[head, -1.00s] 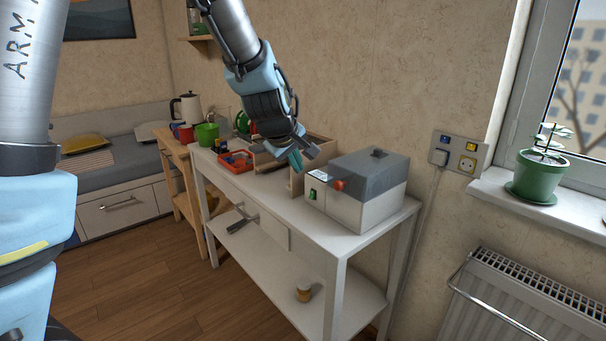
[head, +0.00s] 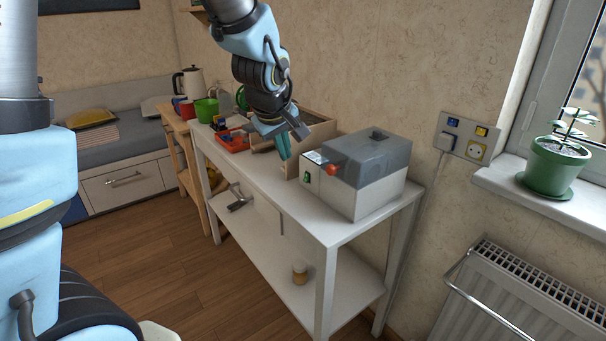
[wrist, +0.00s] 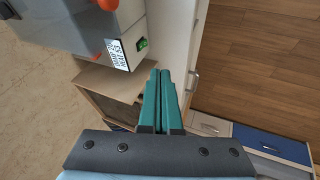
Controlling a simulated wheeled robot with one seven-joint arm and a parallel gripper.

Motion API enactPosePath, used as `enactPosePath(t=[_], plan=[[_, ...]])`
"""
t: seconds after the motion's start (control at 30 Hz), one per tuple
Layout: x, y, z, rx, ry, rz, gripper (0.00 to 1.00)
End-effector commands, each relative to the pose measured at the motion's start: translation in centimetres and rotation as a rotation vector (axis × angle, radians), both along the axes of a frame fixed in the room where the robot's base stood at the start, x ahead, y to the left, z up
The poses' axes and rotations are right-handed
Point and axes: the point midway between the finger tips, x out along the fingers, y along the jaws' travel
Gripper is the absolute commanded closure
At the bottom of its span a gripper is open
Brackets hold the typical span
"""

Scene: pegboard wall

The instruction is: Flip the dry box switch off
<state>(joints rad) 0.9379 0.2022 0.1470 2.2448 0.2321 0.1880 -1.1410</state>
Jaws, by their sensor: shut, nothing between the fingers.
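The dry box (head: 368,172) is a white box with a grey lid and an orange-red knob, standing on the right end of the white table. Its green switch (head: 306,177) is on the narrow left end face, below a printed label. In the wrist view the switch (wrist: 142,44) shows beside the label (wrist: 118,54); its on or off position is too small to tell. My gripper (head: 285,158) has teal fingers, shut and empty, just left of the box's switch face and apart from it. The fingertips (wrist: 161,72) point past the switch in the wrist view.
A wooden tray (head: 318,135) stands behind my gripper, with a red bin (head: 233,141) farther left. A wall socket panel (head: 464,138) and a potted plant (head: 556,160) are at the right. The table's front strip is mostly clear.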

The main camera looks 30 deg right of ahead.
Motion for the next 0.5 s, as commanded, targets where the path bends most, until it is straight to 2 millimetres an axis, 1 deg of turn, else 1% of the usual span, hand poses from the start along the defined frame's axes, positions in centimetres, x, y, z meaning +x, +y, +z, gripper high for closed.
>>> enactPosePath(t=[0.17,0.5], plan=[[0.8,-0.6,-1.8,0.004,0.003,0.000,1.00],[3.1,-2.4,-7.1,0.005,0.003,-0.001,1.00]])
